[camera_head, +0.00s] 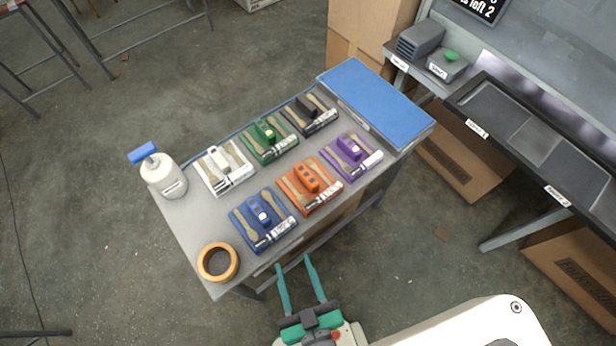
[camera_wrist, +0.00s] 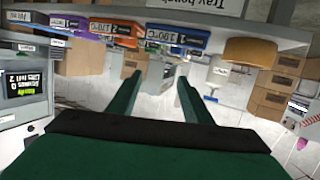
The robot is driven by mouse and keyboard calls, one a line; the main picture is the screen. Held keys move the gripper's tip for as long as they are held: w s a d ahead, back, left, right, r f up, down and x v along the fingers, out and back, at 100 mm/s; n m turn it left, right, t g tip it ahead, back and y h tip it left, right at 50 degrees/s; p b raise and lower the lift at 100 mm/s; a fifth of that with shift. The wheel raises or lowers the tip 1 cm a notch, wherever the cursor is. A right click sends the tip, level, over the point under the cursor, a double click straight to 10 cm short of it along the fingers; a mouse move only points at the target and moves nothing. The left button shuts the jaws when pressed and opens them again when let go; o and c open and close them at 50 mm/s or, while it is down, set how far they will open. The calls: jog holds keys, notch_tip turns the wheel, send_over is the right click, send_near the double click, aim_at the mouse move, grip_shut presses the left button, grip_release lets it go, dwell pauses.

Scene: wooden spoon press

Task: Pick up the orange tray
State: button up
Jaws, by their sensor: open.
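The orange tray (camera_head: 321,201) lies on the grey table in the head view, in the front row between the blue tray (camera_head: 262,240) and the purple tray (camera_head: 367,164). It holds an orange block with dark buttons and wooden spoons. In the wrist view, which looks upside down, the orange tray's front (camera_wrist: 124,29) shows at the table edge. My gripper (camera_head: 292,262) is open and empty, just off the table's front edge, below and left of the orange tray in the head view. Its two green fingers (camera_wrist: 158,85) are spread with nothing between them.
White (camera_head: 236,187), green (camera_head: 264,157) and black (camera_head: 325,126) trays form the back row. A white bottle (camera_head: 163,177) and an orange ring (camera_head: 217,278) stand left. A blue panel (camera_head: 375,100) covers the table's far right. A workbench (camera_head: 540,150) stands right.

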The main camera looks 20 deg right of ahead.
jog(key=w+d+r+m+h, duration=0.2)
jog(key=w+d+r+h, duration=0.15)
jog(key=w+d, duration=0.65)
jog(key=w+d+r+m+h, duration=0.2)
jog(key=w+d+r+h, duration=0.15)
jog(key=w+d, duration=0.7)
jog(key=w+d+r+m+g+h, duration=0.2)
jog(key=d+r+m+g+h, duration=0.25)
jog(key=d+m, duration=0.3)
jog(key=w+d+r+m+g+h, duration=0.25)
jog(key=d+r+m+g, duration=0.2)
jog(key=d+m, duration=0.3)
jog(key=m+g+y, duration=0.6)
jog(key=m+y, duration=0.8)
send_over(311, 180)
notch_tip(311, 180, down, 12)
notch_tip(311, 180, down, 4)
jog(key=shift+s, duration=0.1)
jog(key=shift+f, duration=3.1)
grip_shut()
